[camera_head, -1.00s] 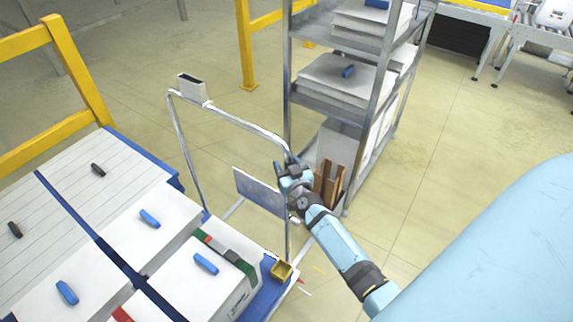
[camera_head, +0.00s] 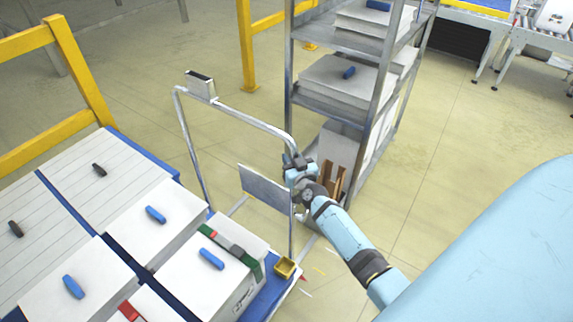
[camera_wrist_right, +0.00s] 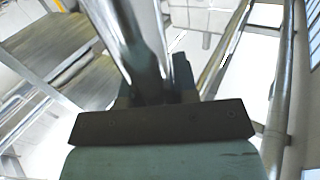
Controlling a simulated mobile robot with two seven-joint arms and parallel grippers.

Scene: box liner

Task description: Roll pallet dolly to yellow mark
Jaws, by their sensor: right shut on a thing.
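The pallet dolly has a blue deck (camera_head: 262,301), white boxes (camera_head: 195,277) on it, and an upright metal push handle (camera_head: 235,118). My right gripper (camera_head: 294,164) is shut on the handle at its right upright, near the top corner. In the right wrist view the metal tube of the handle (camera_wrist_right: 135,45) runs into the jaws; the fingertips are mostly hidden. My left gripper is not in view.
A grey metal shelf rack (camera_head: 340,102) stands close behind my right gripper. Brown upright pieces (camera_head: 331,180) stand at its foot. Planked white panels (camera_head: 100,175) and a yellow rail (camera_head: 78,70) are at left. Open floor (camera_head: 440,150) lies right of the rack.

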